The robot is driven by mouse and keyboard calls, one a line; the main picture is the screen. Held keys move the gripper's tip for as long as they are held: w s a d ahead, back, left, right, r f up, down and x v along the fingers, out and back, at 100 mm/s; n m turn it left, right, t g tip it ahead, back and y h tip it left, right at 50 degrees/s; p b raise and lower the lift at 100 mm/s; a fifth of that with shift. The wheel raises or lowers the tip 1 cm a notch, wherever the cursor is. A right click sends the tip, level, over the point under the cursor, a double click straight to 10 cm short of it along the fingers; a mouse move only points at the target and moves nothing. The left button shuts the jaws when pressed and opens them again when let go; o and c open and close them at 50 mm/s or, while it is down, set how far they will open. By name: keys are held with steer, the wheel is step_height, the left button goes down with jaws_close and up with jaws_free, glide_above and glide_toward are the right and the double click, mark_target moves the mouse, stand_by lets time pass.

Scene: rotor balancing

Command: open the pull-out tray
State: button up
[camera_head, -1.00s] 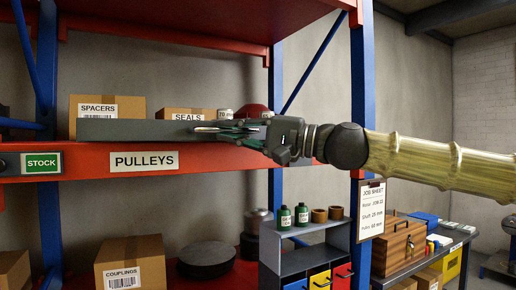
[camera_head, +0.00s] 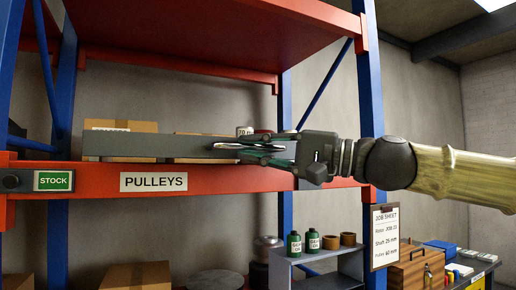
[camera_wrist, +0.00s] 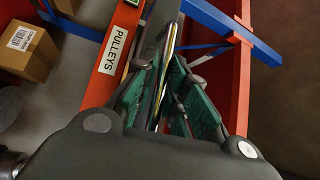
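The pull-out tray (camera_head: 145,146) is a long grey box front on the red shelf, above the PULLEYS label (camera_head: 154,182). A slim bright handle (camera_head: 227,146) shows near its right part. My gripper (camera_head: 246,148) is at this handle, coming from the right. Its green-padded fingers are spread, one above and one below the handle in the head view. In the wrist view, my gripper (camera_wrist: 158,88) has its pads on either side of the shiny handle strip (camera_wrist: 167,58), with gaps visible. I cannot tell whether either pad touches it. The tray's inside is hidden.
Cardboard boxes (camera_head: 122,125) stand behind the tray front. A blue rack post (camera_head: 367,85) rises behind my wrist, with a job sheet (camera_head: 385,237) below. Green bottles and brown cups stand on a grey cabinet (camera_head: 340,252) underneath. The red upper shelf (camera_head: 200,35) is overhead.

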stand_by(0.3)
steer(key=v, duration=1.2)
stand_by(0.4)
